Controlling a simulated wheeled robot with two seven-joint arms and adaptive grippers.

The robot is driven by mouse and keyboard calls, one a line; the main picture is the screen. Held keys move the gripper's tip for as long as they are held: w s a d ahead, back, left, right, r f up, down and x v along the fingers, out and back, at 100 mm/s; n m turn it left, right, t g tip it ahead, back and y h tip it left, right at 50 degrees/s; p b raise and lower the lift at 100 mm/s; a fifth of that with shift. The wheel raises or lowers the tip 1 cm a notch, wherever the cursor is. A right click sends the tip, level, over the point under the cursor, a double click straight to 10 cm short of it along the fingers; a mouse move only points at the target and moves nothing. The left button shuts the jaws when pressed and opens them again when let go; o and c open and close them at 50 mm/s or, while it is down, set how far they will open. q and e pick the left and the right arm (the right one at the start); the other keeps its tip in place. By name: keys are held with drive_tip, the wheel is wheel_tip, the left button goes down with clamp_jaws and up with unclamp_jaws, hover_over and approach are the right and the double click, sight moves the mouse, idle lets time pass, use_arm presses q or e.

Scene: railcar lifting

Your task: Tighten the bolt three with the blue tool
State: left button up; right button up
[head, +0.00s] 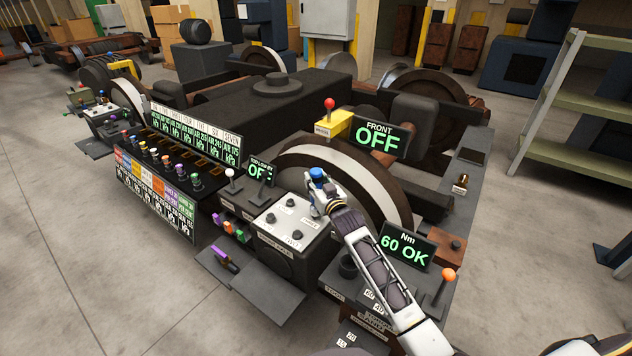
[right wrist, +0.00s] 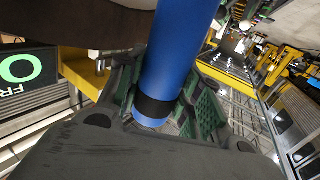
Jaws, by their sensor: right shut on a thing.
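The blue tool (head: 317,174) stands above the far right corner of a white plate (head: 278,226) with several dark bolts. My right gripper (head: 318,200) is shut on it; in the right wrist view the blue shaft (right wrist: 172,62) with a black band sits between the fingers. The tool's lower end is hidden behind the gripper, so I cannot tell whether it touches a bolt. A display (head: 405,250) reads "Nm 60 OK". My left gripper is not in view.
A large wheel (head: 350,168) stands right behind the plate. The "FRONT OFF" display (head: 378,137) and a yellow box with a red-knobbed lever (head: 329,106) are close by. An orange-knobbed lever (head: 447,276) stands at right. Open floor (head: 90,270) lies at left.

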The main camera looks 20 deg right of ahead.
drive_tip(key=shift+f, duration=0.3)
idle(0.8)
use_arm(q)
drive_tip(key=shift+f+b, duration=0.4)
use_arm(e)
drive_tip(key=shift+f, duration=1.05)
idle(2.4)
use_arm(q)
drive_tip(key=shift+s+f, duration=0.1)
use_arm(e)
drive_tip(key=shift+s, duration=0.1)
